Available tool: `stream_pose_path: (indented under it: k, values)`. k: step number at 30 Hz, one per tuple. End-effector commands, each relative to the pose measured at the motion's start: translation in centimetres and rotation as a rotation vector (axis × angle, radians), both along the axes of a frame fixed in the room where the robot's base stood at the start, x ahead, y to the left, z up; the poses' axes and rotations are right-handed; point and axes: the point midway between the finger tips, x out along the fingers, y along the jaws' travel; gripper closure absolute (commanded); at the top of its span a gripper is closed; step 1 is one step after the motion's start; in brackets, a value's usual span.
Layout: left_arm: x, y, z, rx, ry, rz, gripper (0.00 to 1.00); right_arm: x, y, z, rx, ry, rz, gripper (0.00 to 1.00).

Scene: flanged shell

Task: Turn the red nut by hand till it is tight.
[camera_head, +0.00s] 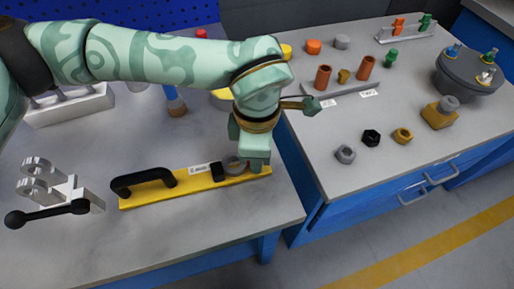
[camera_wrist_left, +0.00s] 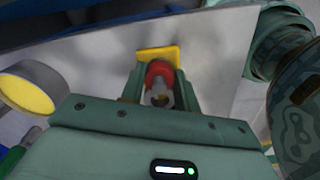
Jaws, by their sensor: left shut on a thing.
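My left gripper (camera_head: 256,160) points down over the right end of a yellow bar (camera_head: 150,196) on the near bench. In the left wrist view its two fingers (camera_wrist_left: 159,88) are closed on either side of the red nut (camera_wrist_left: 158,70). A grey metal stud end (camera_wrist_left: 160,93) shows at the middle of the nut. The yellow end of the bar shows beyond the nut in the wrist view (camera_wrist_left: 158,53). The gripper hides the nut in the head view. How far the nut sits along its thread cannot be seen. My right gripper is not in view.
The bar carries a black handle (camera_head: 143,181) and a grey round part (camera_head: 234,164) close beside my gripper. A grey clamp with a black lever (camera_head: 48,214) stands at the left. Loose nuts (camera_head: 371,138) and a grey flanged shell (camera_head: 468,75) sit on the right bench.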

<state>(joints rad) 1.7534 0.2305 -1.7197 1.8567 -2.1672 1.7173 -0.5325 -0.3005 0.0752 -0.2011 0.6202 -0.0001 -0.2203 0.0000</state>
Motion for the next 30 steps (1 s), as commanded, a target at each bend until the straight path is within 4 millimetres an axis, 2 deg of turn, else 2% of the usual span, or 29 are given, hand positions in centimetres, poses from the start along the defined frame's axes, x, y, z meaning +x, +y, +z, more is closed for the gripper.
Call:
stream_pose_path:
  k: [6, 15, 30]
  values:
    - [-0.05, 0.01, 0.19, 0.001, -0.002, -0.180, 0.92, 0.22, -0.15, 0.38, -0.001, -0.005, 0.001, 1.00]
    - [-0.12, 0.00, 0.14, 0.001, -0.002, -0.356, 0.92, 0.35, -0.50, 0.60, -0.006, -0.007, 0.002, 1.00]
    - [-0.15, 0.02, 0.07, -0.001, -0.001, -0.433, 0.92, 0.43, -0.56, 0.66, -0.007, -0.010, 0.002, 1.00]
